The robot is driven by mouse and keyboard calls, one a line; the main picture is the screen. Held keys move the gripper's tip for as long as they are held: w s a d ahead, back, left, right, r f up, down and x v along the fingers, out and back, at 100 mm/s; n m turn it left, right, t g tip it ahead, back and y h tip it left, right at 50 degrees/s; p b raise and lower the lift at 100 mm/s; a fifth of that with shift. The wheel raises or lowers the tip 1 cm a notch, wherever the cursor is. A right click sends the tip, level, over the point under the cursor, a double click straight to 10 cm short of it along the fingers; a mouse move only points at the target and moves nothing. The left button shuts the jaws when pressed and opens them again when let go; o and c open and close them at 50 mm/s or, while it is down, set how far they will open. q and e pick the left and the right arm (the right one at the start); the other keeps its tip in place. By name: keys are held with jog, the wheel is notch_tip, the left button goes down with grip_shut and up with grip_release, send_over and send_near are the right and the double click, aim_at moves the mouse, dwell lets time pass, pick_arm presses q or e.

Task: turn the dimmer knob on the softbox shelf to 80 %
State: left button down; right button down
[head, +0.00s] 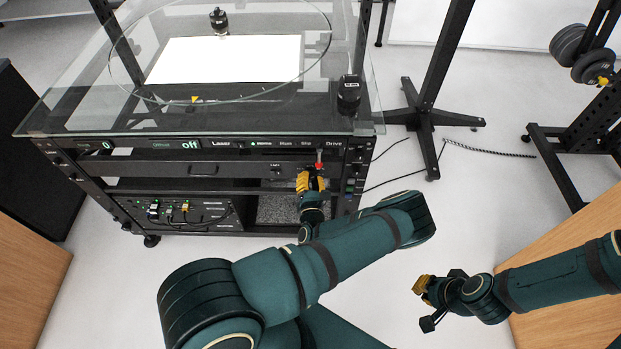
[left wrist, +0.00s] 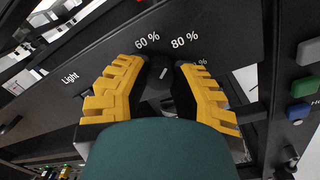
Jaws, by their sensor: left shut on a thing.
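The black dimmer knob (left wrist: 168,96) is on the dark softbox shelf panel, between the yellow finger pads of my left gripper (left wrist: 165,85) in the left wrist view. A short white mark on the knob points up, between the printed 60 % and 80 %. Another % label is partly hidden by the right finger. In the head view my left gripper (head: 310,182) is at the right part of the shelf front (head: 190,170), shut on the knob, and hides it. My right gripper (head: 426,302) hangs away from the rack above the floor; its jaw gap is unclear.
A glass-topped turntable rack (head: 375,128) carries the shelf. A red part (head: 319,164) sits just above my left gripper. Green and blue buttons (left wrist: 299,111) lie right of the knob. A black stand (head: 425,115) and cables are on the floor to the right.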

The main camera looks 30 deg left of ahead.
pick_arm(q)
jog(key=shift+m, duration=0.7)
jog(key=c, duration=0.7)
grip_release()
jog(key=v, duration=1.2)
jog(key=shift+f, duration=0.1)
